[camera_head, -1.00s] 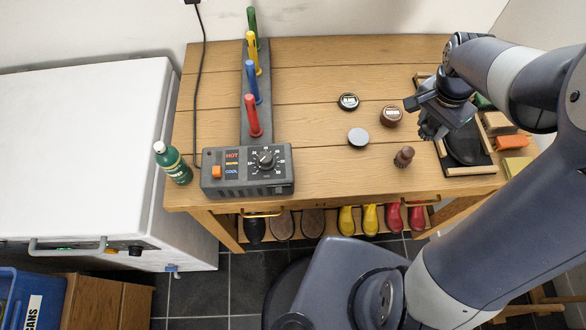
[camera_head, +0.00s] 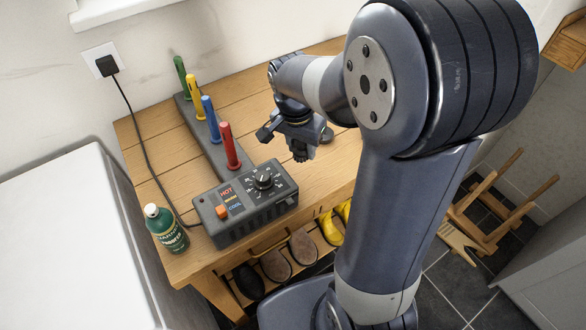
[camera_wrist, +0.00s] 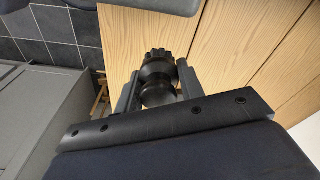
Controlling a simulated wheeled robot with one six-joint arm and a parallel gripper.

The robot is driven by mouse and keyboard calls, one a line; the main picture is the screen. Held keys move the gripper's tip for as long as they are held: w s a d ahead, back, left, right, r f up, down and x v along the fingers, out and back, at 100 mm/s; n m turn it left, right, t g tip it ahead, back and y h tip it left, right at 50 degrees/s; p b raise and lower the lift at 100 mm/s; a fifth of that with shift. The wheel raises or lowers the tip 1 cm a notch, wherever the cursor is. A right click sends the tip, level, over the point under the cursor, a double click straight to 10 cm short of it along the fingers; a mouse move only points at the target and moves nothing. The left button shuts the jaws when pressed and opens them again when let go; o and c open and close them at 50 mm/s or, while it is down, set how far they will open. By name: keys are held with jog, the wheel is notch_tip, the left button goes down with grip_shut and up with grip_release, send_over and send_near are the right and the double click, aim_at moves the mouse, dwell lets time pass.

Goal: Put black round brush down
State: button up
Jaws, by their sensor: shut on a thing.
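My gripper (camera_head: 289,134) hangs over the wooden table (camera_head: 150,130), to the right of the heater's control box. It is shut on the black round brush (camera_head: 300,154), whose dark head points down in the head view. In the wrist view the brush (camera_wrist: 158,70) sits between the two fingers of my gripper (camera_wrist: 159,84), its ribbed head beyond the fingertips. The brush appears to be above the tabletop, but the exact gap is unclear.
A control box (camera_head: 245,204) and a rail with green, yellow, blue and red posts (camera_head: 229,146) stand left. A green bottle (camera_head: 166,229) is at the table's left edge. Boots (camera_head: 303,246) sit on the rack below. My arm hides the table's right part.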

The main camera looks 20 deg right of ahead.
aim_at(296, 142)
jog(key=shift+f, duration=3.05)
jog(key=shift+f, duration=0.15)
jog(key=o, duration=1.1)
jog(key=r, duration=0.4)
jog(key=a+r, duration=0.1)
jog(key=r, duration=0.7)
jog(key=shift+s+a+r, duration=0.15)
jog(key=shift+s+a, duration=0.1)
jog(key=shift+s, duration=0.05)
